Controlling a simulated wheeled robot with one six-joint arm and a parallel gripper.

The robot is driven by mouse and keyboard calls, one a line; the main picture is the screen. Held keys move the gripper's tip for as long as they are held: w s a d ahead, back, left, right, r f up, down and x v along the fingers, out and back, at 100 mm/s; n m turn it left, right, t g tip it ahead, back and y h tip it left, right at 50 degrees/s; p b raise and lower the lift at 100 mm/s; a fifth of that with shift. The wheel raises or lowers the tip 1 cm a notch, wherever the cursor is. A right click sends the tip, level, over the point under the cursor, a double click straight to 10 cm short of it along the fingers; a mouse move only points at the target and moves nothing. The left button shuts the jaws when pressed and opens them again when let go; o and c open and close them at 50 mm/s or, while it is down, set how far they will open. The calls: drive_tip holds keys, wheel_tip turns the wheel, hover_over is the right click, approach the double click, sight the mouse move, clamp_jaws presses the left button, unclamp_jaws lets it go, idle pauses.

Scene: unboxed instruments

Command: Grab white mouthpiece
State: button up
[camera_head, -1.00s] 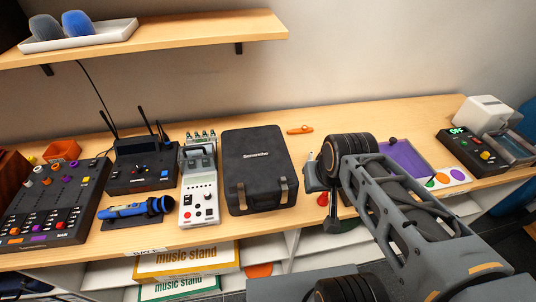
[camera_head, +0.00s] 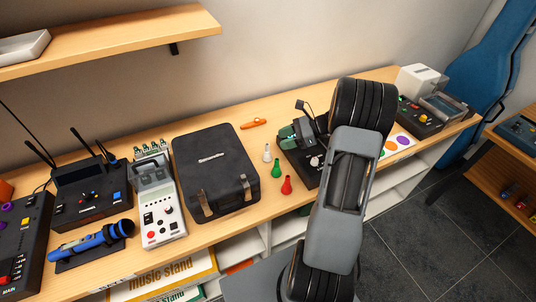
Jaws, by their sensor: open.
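The white mouthpiece (camera_head: 267,153) is a small pale cone standing upright on the wooden counter, right of the black case. A green mouthpiece (camera_head: 277,169) and a red mouthpiece (camera_head: 287,186) stand in a row in front of it. My gripper (camera_head: 303,124) is open, to the right of and behind the white mouthpiece, apart from it in the picture. My wrist and forearm hide part of the gripper. I cannot tell its height above the counter. The white mouthpiece is fully visible.
The black case (camera_head: 215,175) stands close on the left. A dark object (camera_head: 301,165) sits below my gripper, partly hidden. An orange item (camera_head: 253,123) lies behind. A white card with colored dots (camera_head: 397,144) is at the right. The wooden shelf (camera_head: 130,35) overhangs at upper left.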

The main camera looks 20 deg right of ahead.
sight(267, 144)
drive_tip(key=shift+m, duration=0.3)
drive_tip(key=shift+f+p+x, duration=0.2)
drive_tip(key=shift+p+x, duration=0.85)
drive_tip(key=shift+x, duration=2.45)
drive_tip(key=shift+w+d, duration=0.15)
drive_tip(key=shift+w, duration=0.05)
drive_tip(key=shift+c, duration=0.2)
clamp_jaws()
